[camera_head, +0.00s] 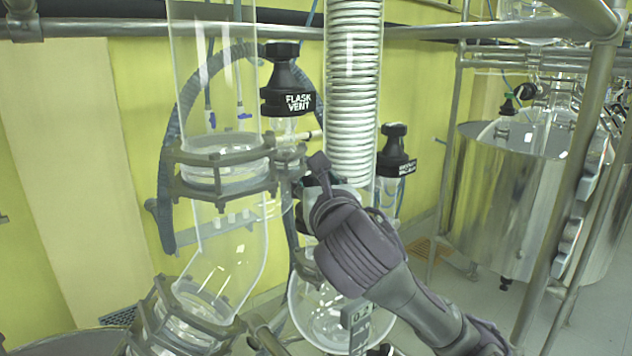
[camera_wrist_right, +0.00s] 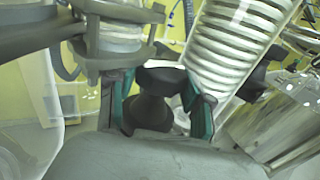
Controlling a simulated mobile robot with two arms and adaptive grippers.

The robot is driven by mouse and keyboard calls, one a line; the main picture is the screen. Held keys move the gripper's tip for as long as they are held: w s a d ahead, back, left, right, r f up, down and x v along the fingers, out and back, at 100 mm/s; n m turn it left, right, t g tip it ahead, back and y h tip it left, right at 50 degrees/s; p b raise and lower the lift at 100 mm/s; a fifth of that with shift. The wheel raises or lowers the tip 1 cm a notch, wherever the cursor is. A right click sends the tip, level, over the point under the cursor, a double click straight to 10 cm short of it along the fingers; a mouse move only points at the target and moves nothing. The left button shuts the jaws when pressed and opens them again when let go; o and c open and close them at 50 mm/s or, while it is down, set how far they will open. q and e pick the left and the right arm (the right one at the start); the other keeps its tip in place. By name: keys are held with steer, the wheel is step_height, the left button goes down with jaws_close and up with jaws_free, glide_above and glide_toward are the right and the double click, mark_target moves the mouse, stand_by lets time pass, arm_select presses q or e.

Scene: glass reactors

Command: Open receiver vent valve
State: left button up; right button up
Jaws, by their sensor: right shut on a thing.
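My right gripper (camera_head: 330,192) reaches up from the lower right, in front of the glass column with the white coil. In the right wrist view its two teal-lined fingers (camera_wrist_right: 158,106) are shut on a black valve knob (camera_wrist_right: 148,112) with a wide cap. The knob is mostly hidden behind the gripper in the head view, and no label on it can be read. A black valve labelled FLASK VENT (camera_head: 288,95) stands above and left of the gripper. Another black valve (camera_head: 396,150) with a partly readable label stands to the right. My left gripper is not in view.
The coil condenser (camera_head: 353,90) rises directly behind the gripper. A clamped glass column (camera_head: 215,170) stands at left and a round glass flask (camera_head: 325,305) below. Metal frame poles (camera_head: 570,190) and a steel vessel (camera_head: 510,190) are at right.

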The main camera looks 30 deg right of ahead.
steer(key=c, duration=0.4)
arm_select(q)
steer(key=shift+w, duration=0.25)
arm_select(e)
steer(key=shift+d, duration=0.1)
